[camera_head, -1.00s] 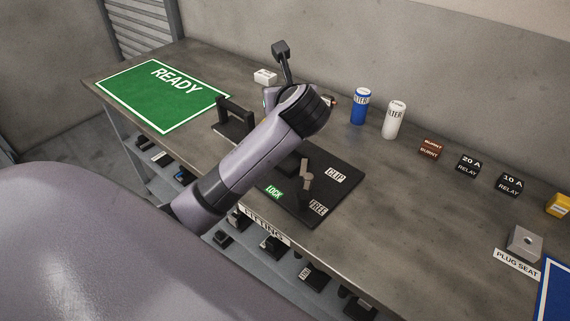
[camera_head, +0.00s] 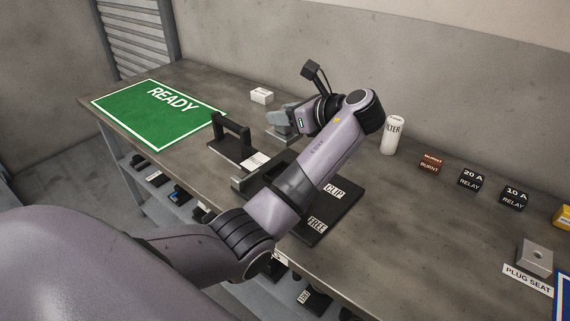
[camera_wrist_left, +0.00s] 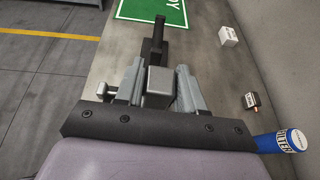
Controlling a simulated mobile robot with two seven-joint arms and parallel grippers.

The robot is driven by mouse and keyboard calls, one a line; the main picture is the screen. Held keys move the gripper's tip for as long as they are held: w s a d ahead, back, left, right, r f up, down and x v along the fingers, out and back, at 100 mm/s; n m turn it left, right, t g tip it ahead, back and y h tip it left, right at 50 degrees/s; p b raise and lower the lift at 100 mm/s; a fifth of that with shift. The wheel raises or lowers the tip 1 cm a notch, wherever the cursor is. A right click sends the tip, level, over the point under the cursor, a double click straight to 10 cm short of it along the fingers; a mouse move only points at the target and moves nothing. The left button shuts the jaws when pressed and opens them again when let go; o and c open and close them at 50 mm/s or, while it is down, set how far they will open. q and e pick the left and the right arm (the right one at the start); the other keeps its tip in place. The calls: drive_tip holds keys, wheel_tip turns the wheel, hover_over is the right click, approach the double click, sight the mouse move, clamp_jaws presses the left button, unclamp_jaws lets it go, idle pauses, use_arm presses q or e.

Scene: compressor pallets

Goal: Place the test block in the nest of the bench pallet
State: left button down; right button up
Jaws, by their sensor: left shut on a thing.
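My left gripper (camera_head: 272,128) reaches in over the bench, pointing left; it also shows in the left wrist view (camera_wrist_left: 160,75). There it is shut on a plain grey block (camera_wrist_left: 160,86), which I take as the test block. In the head view I cannot make out the block apart from the fingers. My right gripper is not in view.
The green READY mat (camera_head: 150,115) lies at the left. A white box (camera_head: 262,96) stands behind the gripper. A white filter can (camera_head: 393,135), a BURNT block (camera_head: 431,164), relays (camera_head: 471,180) and the plug seat (camera_head: 535,257) line the right. A blue can (camera_wrist_left: 280,141) is close to the wrist.

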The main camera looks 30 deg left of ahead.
use_arm(q)
wheel_tip(320, 180, down, 13)
drive_tip(key=shift+r+b, duration=0.2)
drive_tip(key=shift+b, duration=0.55)
drive_tip(key=c, duration=0.7)
unclamp_jaws()
drive_tip(key=shift+f, duration=0.15)
drive_tip(key=v, duration=1.2)
drive_tip(key=shift+d, duration=0.1)
